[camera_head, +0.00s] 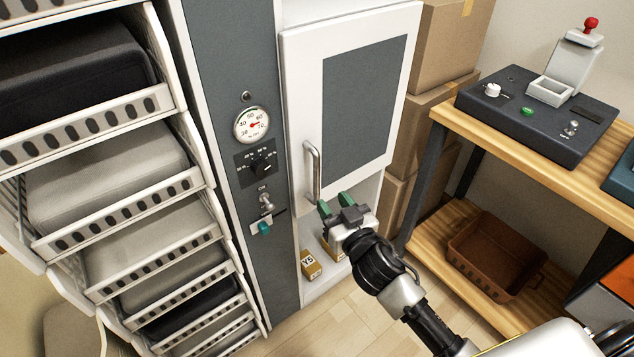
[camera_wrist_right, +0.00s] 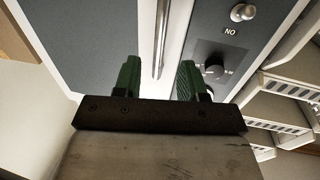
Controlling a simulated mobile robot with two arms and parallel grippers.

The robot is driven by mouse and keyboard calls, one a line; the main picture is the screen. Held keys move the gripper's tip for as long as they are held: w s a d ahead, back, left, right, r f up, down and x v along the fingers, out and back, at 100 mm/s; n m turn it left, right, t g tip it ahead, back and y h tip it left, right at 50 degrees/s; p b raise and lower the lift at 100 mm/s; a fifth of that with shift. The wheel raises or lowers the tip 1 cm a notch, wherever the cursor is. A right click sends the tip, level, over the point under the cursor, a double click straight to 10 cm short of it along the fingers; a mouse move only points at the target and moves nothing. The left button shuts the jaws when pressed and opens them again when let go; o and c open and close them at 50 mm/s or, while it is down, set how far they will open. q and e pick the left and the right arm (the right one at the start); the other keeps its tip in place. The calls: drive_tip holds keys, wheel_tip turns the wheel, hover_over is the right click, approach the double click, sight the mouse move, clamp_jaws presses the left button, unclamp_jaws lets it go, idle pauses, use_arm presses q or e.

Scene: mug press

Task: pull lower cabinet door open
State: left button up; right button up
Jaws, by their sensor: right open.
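The white cabinet door (camera_head: 360,100) has a grey panel and a vertical metal bar handle (camera_head: 312,172) near its left edge. The handle also shows in the right wrist view (camera_wrist_right: 160,40), where it runs up between the two fingers. My right gripper (camera_head: 334,205) has green fingertips and is open, close to the lower end of the handle. In the right wrist view the open right gripper (camera_wrist_right: 158,78) has one finger on each side of the handle, with nothing gripped. I cannot tell whether the fingers touch the handle. My left gripper is not in view.
An open compartment below the door holds small boxes (camera_head: 311,264). A grey panel with a gauge (camera_head: 252,125) and knobs stands left of the door, beside slotted trays (camera_head: 130,200). Cardboard boxes (camera_head: 440,50) and a wooden shelf unit (camera_head: 540,150) stand right. Some floor (camera_head: 350,315) is clear.

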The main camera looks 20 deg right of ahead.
sight(318, 183)
drive_tip(key=w, duration=0.2)
drive_tip(key=w+a, duration=0.1)
drive_tip(key=w, duration=0.5)
drive_tip(key=shift+w+a+f, duration=0.1)
drive_tip(key=shift+w+a, duration=0.05)
clamp_jaws()
